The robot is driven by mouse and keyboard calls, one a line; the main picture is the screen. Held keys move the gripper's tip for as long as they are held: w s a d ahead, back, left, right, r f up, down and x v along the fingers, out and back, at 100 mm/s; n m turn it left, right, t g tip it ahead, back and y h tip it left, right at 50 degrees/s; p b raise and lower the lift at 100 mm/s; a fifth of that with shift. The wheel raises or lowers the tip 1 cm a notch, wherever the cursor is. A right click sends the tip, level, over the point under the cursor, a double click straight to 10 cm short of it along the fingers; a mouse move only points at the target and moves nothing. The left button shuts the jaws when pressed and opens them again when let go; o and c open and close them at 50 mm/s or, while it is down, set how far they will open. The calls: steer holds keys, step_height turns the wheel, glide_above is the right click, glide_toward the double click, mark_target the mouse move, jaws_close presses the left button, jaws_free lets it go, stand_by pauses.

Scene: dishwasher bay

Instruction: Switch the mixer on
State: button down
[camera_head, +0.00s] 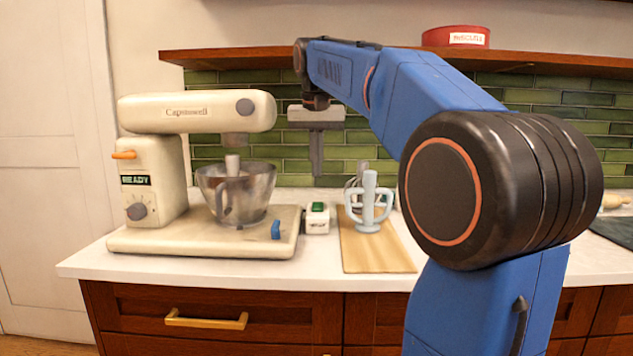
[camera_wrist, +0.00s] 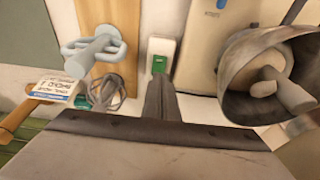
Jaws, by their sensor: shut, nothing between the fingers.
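The cream mixer (camera_head: 196,114) stands at the left of the counter. It has an orange lever (camera_head: 124,155), a sign reading READY (camera_head: 136,180), a dark knob (camera_head: 137,211) and a blue lever (camera_head: 276,230) on its base. A metal bowl (camera_head: 238,196) sits under its head, around a pale tool. A small white box with a green button (camera_head: 318,207) stands just right of the base; the button also shows in the wrist view (camera_wrist: 159,64). My gripper (camera_head: 317,174) is shut and empty, pointing down above this box, apart from it. Its closed fingers (camera_wrist: 160,84) appear close to the button in the wrist view.
A wooden board (camera_head: 378,254) lies right of the white box, with a pale blue beater (camera_head: 369,205) upright on it. A wire whisk (camera_head: 354,190) is behind. A shelf (camera_head: 230,58) with a red tin (camera_head: 455,37) runs above. Bare counter lies in front.

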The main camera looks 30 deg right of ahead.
steer(key=shift+s+a+v, duration=0.15)
steer(key=shift+s+v, duration=0.05)
steer(key=shift+v, duration=1)
steer(key=shift+s+a+v, duration=0.15)
steer(key=shift+s+v, duration=0.1)
steer(key=shift+v, duration=0.95)
steer(key=shift+s+f, duration=0.1)
steer(key=shift+f, duration=0.05)
